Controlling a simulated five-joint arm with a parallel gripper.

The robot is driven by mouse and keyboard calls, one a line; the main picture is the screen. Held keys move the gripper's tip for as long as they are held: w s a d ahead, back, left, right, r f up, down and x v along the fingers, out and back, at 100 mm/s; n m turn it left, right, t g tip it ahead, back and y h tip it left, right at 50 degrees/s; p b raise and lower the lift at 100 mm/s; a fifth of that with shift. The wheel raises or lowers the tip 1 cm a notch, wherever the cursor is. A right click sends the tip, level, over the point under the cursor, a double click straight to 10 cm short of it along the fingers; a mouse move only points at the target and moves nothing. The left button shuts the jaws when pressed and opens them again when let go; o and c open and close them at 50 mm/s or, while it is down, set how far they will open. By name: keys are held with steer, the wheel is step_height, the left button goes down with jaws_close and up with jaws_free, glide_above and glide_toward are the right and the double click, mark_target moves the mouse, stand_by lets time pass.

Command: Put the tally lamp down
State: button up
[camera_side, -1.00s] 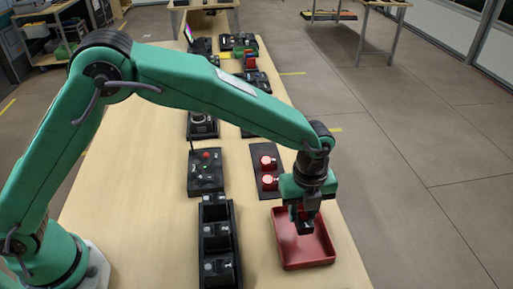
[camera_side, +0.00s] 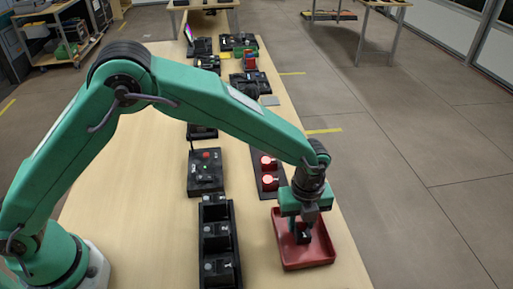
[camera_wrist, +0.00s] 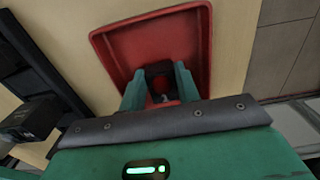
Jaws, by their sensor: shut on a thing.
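My gripper (camera_side: 302,226) points down over the red tray (camera_side: 318,262) and is shut on a small dark thing, which I take for the tally lamp (camera_side: 303,238). The lamp is low inside the tray; I cannot tell whether it touches the floor. In the wrist view my two green fingers (camera_wrist: 159,92) stand either side of the dark lamp (camera_wrist: 160,70), with the red tray (camera_wrist: 112,52) around and beyond it. The fingers hide part of the lamp.
Two lit red lamps (camera_side: 268,162) sit on a black plate behind the tray. A black rack (camera_side: 216,212) with several numbered units stands left of the tray, with a control box (camera_side: 205,172) behind it. The table's right edge is close to the tray.

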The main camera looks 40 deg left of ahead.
steer(key=shift+f, duration=0.1)
steer(key=o, duration=1)
step_height(320, 180, up, 12)
steer(key=shift+r, duration=0.15)
stand_by(0.6)
